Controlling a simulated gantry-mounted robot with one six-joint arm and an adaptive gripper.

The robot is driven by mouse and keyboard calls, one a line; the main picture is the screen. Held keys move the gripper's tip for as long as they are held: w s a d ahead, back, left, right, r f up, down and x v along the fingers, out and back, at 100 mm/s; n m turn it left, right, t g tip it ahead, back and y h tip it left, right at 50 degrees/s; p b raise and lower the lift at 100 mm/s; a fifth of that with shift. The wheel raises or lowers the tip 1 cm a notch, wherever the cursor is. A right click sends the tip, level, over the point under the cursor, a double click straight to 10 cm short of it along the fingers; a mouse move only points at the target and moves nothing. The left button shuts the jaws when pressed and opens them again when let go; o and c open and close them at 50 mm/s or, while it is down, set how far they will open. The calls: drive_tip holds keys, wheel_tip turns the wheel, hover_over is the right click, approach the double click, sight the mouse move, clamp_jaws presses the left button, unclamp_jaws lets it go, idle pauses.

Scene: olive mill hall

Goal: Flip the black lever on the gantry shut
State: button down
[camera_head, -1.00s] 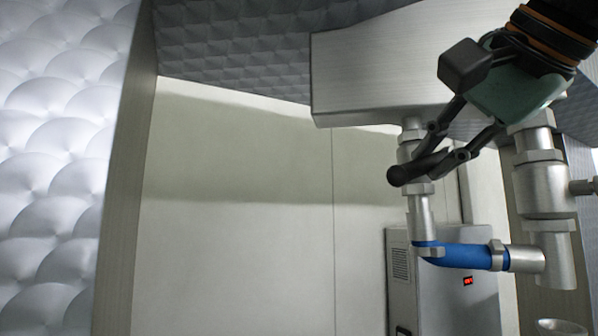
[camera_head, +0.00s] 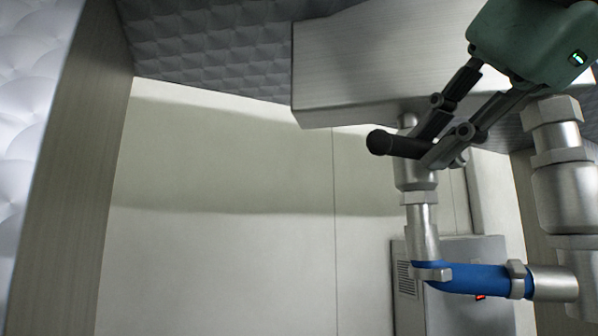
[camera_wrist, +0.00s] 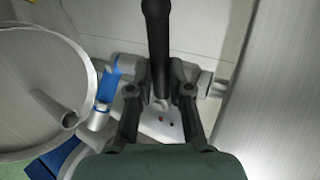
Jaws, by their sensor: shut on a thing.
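The black lever (camera_head: 388,143) is a short dark bar with a rounded end. It sits in front of the upright metal pipe fitting, below the silver gantry housing (camera_head: 375,70). Its free end points left and slightly up. My gripper (camera_head: 432,145) has a green body and dark fingers, and comes from the upper right. It is shut on the lever at its right part. In the wrist view the lever (camera_wrist: 156,35) stands upright between the fingers, its free end toward the top. The fingers hide the lever's pivot.
A blue pipe section (camera_head: 470,279) runs level below, joined to a thick metal fitting (camera_head: 565,190) at the right. A grey box (camera_head: 425,310) with a red display stands behind. A round metal vessel (camera_wrist: 40,85) is at left in the wrist view. The left middle is open.

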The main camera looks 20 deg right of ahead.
drive_tip(key=c, duration=1.1)
unclamp_jaws()
drive_tip(key=shift+d, duration=0.1)
